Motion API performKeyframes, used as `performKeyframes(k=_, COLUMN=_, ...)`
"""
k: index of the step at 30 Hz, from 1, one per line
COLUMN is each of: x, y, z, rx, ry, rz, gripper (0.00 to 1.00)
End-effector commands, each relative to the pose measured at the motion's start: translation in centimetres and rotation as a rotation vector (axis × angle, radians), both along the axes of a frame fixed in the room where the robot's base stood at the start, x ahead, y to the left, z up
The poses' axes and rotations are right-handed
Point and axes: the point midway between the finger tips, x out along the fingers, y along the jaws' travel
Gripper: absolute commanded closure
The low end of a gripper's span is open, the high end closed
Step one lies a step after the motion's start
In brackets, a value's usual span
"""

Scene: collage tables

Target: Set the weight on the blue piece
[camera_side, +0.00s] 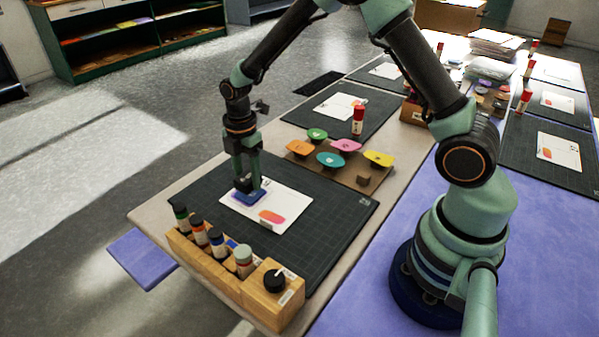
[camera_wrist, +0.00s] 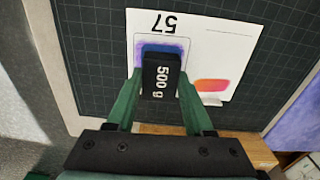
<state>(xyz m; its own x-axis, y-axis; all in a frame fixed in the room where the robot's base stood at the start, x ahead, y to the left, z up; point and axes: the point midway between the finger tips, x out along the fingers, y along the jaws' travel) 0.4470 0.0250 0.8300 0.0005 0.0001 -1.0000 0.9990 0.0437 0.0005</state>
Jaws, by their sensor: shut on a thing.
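My gripper (camera_side: 245,178) points down over the front cutting mat and is shut on the black weight. The weight (camera_wrist: 160,78), marked 500 g, sits between the green fingers (camera_wrist: 160,100) in the wrist view. The blue piece (camera_wrist: 163,47) shows just past the weight's far end, and the rest is hidden under it. In the side view the blue piece (camera_side: 258,195) lies on the white card (camera_side: 290,200), directly below the gripper. The weight is at or just above it; I cannot tell whether they touch.
An orange-red printed shape (camera_side: 271,216) is on the same card. A wooden rack (camera_side: 222,268) with several bottles and a black knob stands at the near edge. Several coloured-top pieces (camera_side: 331,159) stand on a brown board behind the mat (camera_side: 325,250). The mat's right part is clear.

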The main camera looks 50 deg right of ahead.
Motion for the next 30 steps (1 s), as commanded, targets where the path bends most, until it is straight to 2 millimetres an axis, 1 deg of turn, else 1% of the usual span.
performKeyframes(k=20, x=0.05, y=0.0, z=-0.32, rx=0.0, ry=-0.002, rz=0.0, gripper=1.0)
performKeyframes(k=30, x=0.06, y=0.01, z=-1.0, rx=0.0, ry=-0.002, rz=0.0, gripper=1.0)
